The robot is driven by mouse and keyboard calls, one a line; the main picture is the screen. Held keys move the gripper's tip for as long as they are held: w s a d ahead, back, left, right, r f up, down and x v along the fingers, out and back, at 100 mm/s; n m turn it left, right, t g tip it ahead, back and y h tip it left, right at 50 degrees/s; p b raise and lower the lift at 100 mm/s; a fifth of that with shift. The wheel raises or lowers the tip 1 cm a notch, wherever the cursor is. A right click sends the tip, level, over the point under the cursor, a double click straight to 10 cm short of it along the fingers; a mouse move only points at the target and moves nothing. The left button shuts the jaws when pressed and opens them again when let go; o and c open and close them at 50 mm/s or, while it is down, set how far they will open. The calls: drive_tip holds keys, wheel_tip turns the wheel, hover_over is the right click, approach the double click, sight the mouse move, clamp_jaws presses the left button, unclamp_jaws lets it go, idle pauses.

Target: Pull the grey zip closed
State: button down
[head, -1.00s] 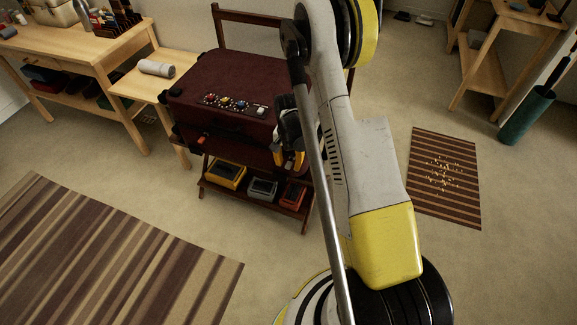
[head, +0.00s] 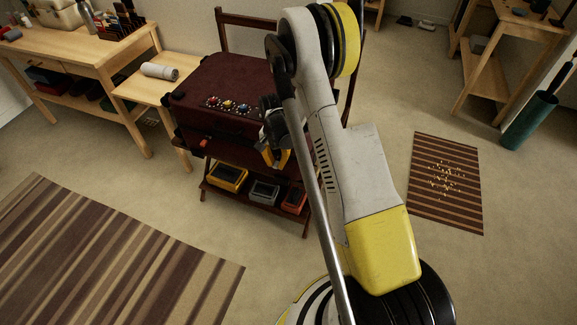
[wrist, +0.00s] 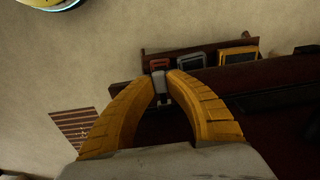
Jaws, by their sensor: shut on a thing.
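The dark maroon suitcase (head: 225,78) lies on a dark wooden rack; its dark side also shows in the wrist view (wrist: 265,78). My gripper (head: 273,160) is at the suitcase's front side, towards its right corner. In the wrist view its yellow fingers (wrist: 161,80) close on a small grey piece, which looks like the grey zip pull (wrist: 159,87). The fingers hide part of it. In the head view the pull is hidden by my gripper. A small red piece (head: 204,143) sits at the suitcase's front left.
The rack's lower shelf holds a yellow bin (head: 228,177), a grey bin (head: 264,190) and a red bin (head: 294,197). A wooden bench with a grey roll (head: 160,71) stands to the left. A striped rug (head: 110,255) lies on open floor in front.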

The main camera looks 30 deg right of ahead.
drive_tip(key=w+a, duration=0.2)
drive_tip(key=w, duration=0.1)
drive_tip(key=shift+w+a, duration=0.2)
drive_tip(key=shift+a, duration=0.2)
drive_tip(key=c, duration=1.3)
unclamp_jaws()
drive_tip(key=shift+c, duration=0.2)
wheel_tip(320, 180, up, 12)
